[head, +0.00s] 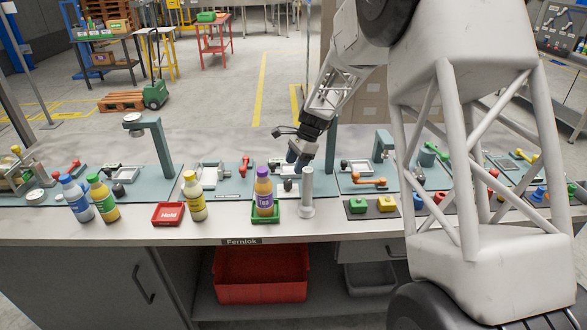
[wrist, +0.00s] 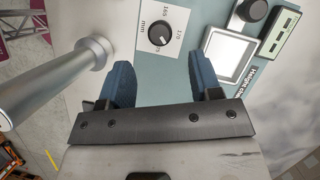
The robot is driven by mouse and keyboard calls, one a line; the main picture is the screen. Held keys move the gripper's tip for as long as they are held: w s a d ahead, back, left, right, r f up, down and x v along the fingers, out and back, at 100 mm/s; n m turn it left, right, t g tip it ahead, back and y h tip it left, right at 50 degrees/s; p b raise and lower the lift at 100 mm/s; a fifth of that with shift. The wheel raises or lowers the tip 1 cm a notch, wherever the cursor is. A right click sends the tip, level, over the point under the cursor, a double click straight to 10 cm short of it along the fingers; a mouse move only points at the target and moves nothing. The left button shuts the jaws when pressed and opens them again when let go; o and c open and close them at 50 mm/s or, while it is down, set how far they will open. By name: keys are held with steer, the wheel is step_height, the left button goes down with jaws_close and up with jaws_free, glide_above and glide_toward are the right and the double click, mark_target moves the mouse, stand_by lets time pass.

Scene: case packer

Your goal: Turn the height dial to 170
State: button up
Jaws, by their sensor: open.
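The height dial (wrist: 160,35) is a round black knob on a white plate in the wrist view. Which mark the knob points to is too small to tell. My gripper (wrist: 160,75) is open, its two blue fingers apart, with nothing between them. The dial appears beyond the fingertips, roughly centred between them, with no contact visible.
A silver post (wrist: 50,85) stands close left of my gripper; it also shows in the head view (head: 307,193). A purple bottle (head: 264,190) stands on a green tray near the front edge.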

mark_target(288, 181)
steer(key=m, duration=0.2)
steer(key=s+m+t, duration=0.1)
steer(key=m, duration=0.1)
steer(key=shift+d+t, duration=0.15)
steer(key=shift+t, duration=0.15)
steer(key=shift+f, duration=0.1)
steer(key=shift+x, duration=3.8)
